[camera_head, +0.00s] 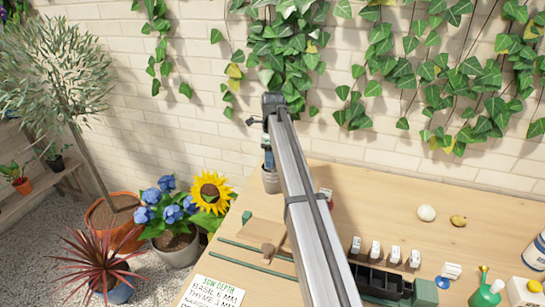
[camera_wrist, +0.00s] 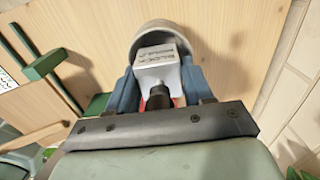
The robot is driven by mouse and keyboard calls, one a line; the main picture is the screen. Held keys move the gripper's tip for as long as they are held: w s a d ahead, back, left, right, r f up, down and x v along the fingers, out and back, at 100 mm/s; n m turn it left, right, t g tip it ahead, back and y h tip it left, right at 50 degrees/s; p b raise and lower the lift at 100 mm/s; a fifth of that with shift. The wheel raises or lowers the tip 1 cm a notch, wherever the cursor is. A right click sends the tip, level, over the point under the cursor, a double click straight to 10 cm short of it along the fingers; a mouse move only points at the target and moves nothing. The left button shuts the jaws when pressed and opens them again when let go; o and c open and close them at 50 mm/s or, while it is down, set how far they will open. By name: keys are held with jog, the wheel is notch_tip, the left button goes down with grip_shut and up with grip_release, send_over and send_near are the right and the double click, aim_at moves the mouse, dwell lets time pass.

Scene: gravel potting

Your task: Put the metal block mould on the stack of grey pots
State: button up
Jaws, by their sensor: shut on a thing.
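The metal block mould (camera_wrist: 158,66) is a pale grey block with lettering on its face and a dark stem. In the wrist view it sits between the two blue fingers of my gripper (camera_wrist: 156,82), which is shut on it. The stack of grey pots (camera_wrist: 150,26) shows as a rounded rim just beyond the mould. In the camera_head view the grey pots (camera_head: 271,181) stand at the table's back left edge, directly below my gripper (camera_head: 268,145). Whether the mould touches the pots is unclear.
The wooden table (camera_head: 390,210) holds a black tray (camera_head: 376,279) with white-labelled pieces, a pale ball (camera_head: 426,213) and bottles at the right. A wooden board with green strips (camera_head: 262,238) lies in front of the pots. The brick wall is close behind.

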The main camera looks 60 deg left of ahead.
jog(key=shift+f, duration=0.1)
jog(key=o, duration=1.2)
notch_tip(320, 180, up, 12)
jog(key=shift+r, duration=0.1)
